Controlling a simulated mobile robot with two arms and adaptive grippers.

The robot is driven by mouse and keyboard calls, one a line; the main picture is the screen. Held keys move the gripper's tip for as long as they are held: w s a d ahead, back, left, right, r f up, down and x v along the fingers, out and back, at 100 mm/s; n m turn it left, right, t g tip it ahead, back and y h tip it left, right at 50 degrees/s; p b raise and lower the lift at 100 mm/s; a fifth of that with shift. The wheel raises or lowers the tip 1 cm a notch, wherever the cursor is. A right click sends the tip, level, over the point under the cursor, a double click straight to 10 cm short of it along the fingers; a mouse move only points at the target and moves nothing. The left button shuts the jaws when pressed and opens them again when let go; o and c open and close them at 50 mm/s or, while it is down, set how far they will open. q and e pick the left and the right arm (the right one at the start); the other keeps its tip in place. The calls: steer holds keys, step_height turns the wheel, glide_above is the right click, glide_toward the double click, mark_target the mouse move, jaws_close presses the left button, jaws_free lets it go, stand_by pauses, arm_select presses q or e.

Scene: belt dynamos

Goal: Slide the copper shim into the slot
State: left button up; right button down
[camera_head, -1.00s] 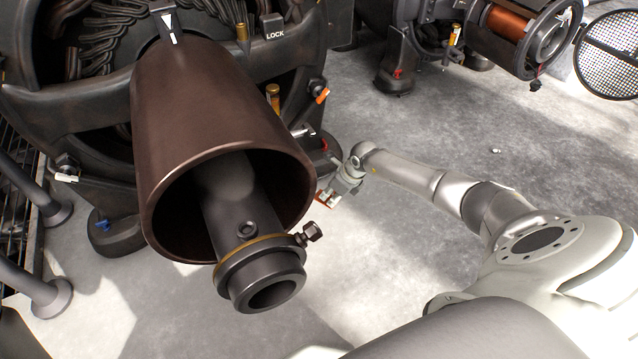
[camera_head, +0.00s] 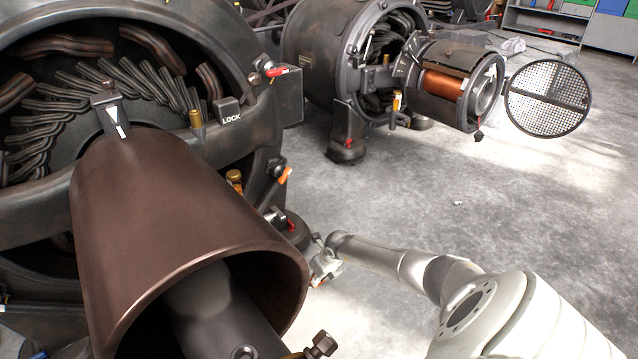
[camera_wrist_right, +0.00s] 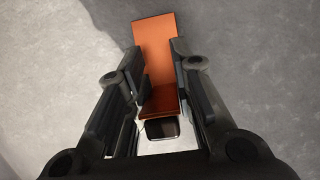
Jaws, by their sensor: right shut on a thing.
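The copper shim (camera_wrist_right: 157,48) is a flat orange-brown strip with a bent lower part. In the right wrist view it sits between the two dark fingers of my right gripper (camera_wrist_right: 160,85), which is shut on it. The shim's far end sticks out past the fingertips, over grey floor. In the head view my right gripper (camera_head: 324,268) is small, beside the right rim of the big brown cylinder, and the shim is hardly visible there. I cannot make out the slot in either view. My left gripper is not in view.
The brown cylinder (camera_head: 165,230) projects from the near dynamo housing (camera_head: 225,60), which carries a LOCK block (camera_head: 230,112). A second dynamo (camera_head: 325,55) with a copper coil (camera_head: 443,84) and a round mesh cover (camera_head: 547,97) stands behind. The floor at right is clear.

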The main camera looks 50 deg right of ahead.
steer(key=shift+w+f+b, duration=0.3)
steer(key=shift+w+b, duration=0.1)
steer(key=shift+w, duration=0.15)
steer(key=shift+w+d+b, duration=0.15)
steer(key=shift+w+b, duration=0.95)
steer(key=shift+w, duration=0.1)
steer(key=shift+w+d+r+b, duration=0.1)
steer(key=shift+w+r+b, duration=0.05)
steer(key=shift+w+b, duration=0.55)
steer(key=shift+p, duration=0.3)
steer(key=shift+r, duration=0.1)
steer(key=shift+w, duration=0.45)
steer(key=shift+w+d+b, duration=0.2)
steer(key=shift+w+b, duration=1.3)
steer(key=shift+b, duration=0.5)
